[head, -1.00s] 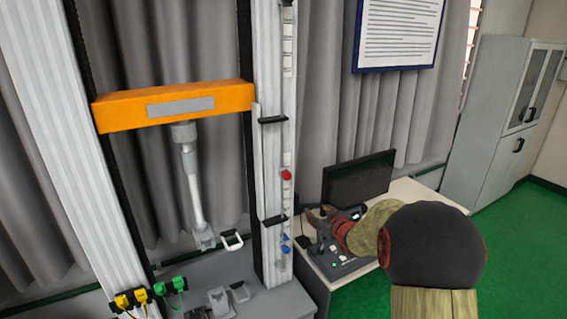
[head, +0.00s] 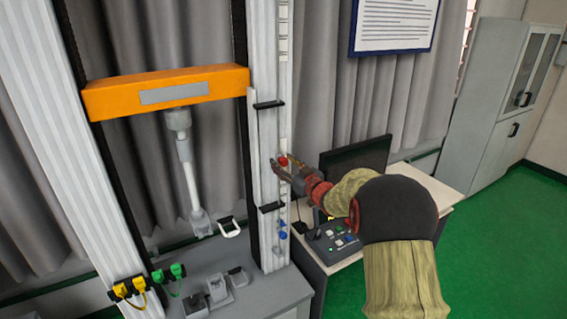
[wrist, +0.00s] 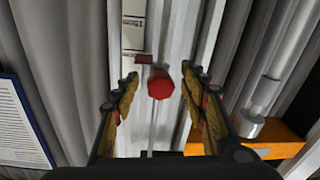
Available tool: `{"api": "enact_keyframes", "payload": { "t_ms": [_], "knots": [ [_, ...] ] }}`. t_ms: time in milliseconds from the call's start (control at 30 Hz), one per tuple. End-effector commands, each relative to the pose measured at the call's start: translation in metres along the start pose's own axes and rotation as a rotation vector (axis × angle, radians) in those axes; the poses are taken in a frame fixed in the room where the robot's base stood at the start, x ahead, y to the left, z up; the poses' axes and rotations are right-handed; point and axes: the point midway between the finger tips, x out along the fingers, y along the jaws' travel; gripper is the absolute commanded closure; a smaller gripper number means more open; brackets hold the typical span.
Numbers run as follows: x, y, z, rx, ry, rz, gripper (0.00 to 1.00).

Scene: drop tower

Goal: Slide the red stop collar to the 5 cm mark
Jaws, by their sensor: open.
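The red stop collar (head: 283,160) sits on the right column of the drop tower, on the narrow scale strip (head: 283,50). In the wrist view its round red knob (wrist: 160,84) lies between the two fingers, nearer the left-right middle, with gaps on both sides. My gripper (head: 281,168) is open at the column, close to the collar; it also shows in the wrist view (wrist: 158,100). I cannot tell if either finger touches the collar. The scale's numbers are too small to read.
Black brackets (head: 268,105) stick out of the column above and below the collar. The orange crosshead (head: 165,92) spans the columns. A desk with a monitor (head: 355,165) and control box (head: 335,240) stands right.

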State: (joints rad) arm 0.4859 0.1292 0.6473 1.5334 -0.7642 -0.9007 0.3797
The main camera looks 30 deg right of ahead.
Motion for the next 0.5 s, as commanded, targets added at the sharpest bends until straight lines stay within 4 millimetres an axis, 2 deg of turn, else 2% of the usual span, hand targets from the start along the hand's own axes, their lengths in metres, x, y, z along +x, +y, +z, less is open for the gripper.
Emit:
{"api": "enact_keyframes", "payload": {
  "t_ms": [333,500],
  "knots": [
    [0.0041,0.0001,-0.0003,0.000,0.000,0.000,0.57],
    [0.0040,0.0001,-0.0002,0.000,0.000,0.000,0.67]
  ]
}}
